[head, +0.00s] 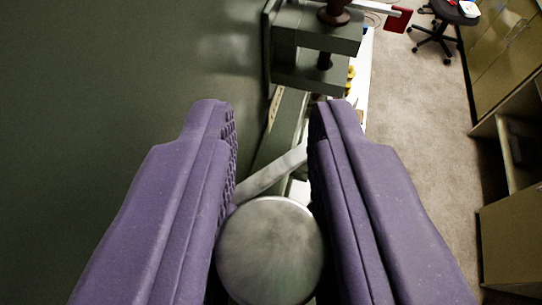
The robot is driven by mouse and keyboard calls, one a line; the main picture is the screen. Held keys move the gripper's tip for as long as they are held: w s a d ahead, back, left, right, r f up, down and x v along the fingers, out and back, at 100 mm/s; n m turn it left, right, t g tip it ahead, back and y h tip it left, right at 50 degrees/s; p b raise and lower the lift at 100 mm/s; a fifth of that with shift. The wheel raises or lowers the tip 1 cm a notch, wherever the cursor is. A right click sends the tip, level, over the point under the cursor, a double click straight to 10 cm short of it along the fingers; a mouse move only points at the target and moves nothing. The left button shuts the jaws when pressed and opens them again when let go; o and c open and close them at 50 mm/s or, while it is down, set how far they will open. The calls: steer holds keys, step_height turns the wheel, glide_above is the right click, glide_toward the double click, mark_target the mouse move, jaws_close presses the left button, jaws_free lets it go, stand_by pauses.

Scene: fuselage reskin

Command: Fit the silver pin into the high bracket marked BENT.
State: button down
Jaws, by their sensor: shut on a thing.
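The silver pin (270,250) is between the two purple fingers of my gripper (271,112), with its round, flat head facing the camera. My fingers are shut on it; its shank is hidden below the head. A pale grey bar slants up to the right between the fingers; I cannot tell whether it belongs to the pin. A grey-green bracket (290,36) with an upper and a lower plate stands beyond the fingertips, on the dark green wall. A dark red-brown piece passes through its plates. No BENT marking is readable. The pin is apart from this bracket.
The dark green fuselage wall (120,60) fills the left. A red tag (397,20) on a white rod sticks out right of the bracket. Yellow items lie below it. Carpeted floor (415,120) is open at right, with an office chair (445,25) and wooden cabinets (510,55).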

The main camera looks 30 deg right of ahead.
steer(key=shift+f+b, duration=0.4)
steer(key=shift+f, duration=0.55)
steer(key=shift+r, duration=0.1)
steer(key=shift+r+p, duration=1.4)
steer(key=shift+r, duration=1.5)
steer(key=shift+f+b, duration=1.4)
steer(key=shift+f, duration=1.6)
steer(key=shift+r+p, duration=1.35)
steer(key=shift+r, duration=1.65)
